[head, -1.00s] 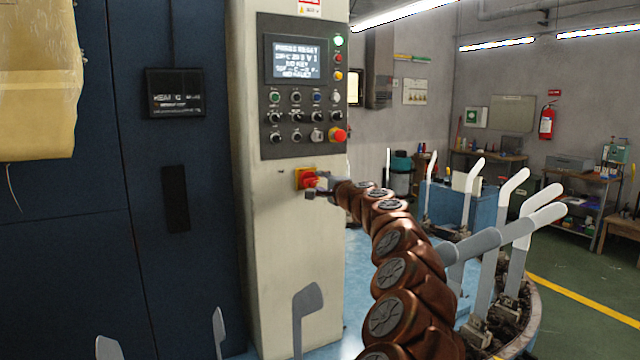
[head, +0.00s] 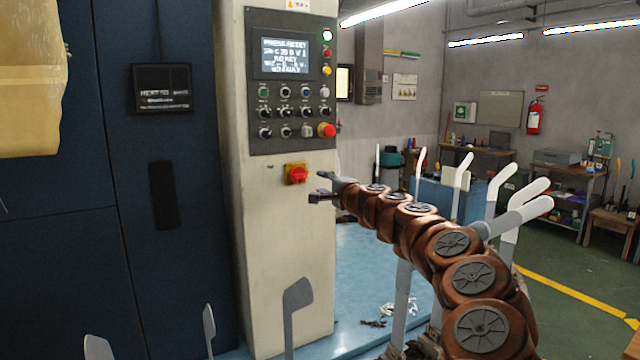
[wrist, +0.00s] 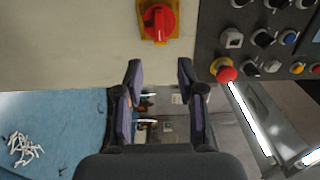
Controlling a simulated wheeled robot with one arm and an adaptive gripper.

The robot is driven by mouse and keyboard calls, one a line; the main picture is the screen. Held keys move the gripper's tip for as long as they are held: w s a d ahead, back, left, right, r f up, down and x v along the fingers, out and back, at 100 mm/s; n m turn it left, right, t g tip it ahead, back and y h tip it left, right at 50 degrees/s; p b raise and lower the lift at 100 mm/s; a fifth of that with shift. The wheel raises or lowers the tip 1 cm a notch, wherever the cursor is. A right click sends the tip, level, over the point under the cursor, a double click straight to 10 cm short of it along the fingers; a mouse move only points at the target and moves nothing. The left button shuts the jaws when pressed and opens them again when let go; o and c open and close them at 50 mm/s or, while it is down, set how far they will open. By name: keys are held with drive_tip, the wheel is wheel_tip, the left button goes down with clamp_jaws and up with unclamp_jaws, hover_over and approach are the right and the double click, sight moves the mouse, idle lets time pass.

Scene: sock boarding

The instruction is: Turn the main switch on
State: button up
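The main switch is a red rotary knob on a yellow plate (head: 297,174), on the cream cabinet column below the button panel. It also shows at the top of the wrist view (wrist: 159,22), where the knob's grip runs roughly up and down in the picture. My gripper (head: 318,187) is just right of the switch in the head view, with a visible gap between them. In the wrist view my gripper (wrist: 160,82) has two dark fingers well apart, with nothing between them. The switch lies beyond the fingertips.
The control panel (head: 292,80) above has a lit text display, several knobs and buttons, and a red emergency button (head: 327,130). The cream column (head: 285,260) stands beside dark blue cabinet doors (head: 75,230). Pale upright paddle shapes (head: 497,185) stand around a rail at right.

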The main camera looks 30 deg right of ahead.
drive_tip(key=shift+s+a, duration=0.1)
drive_tip(key=shift+s, duration=1.45)
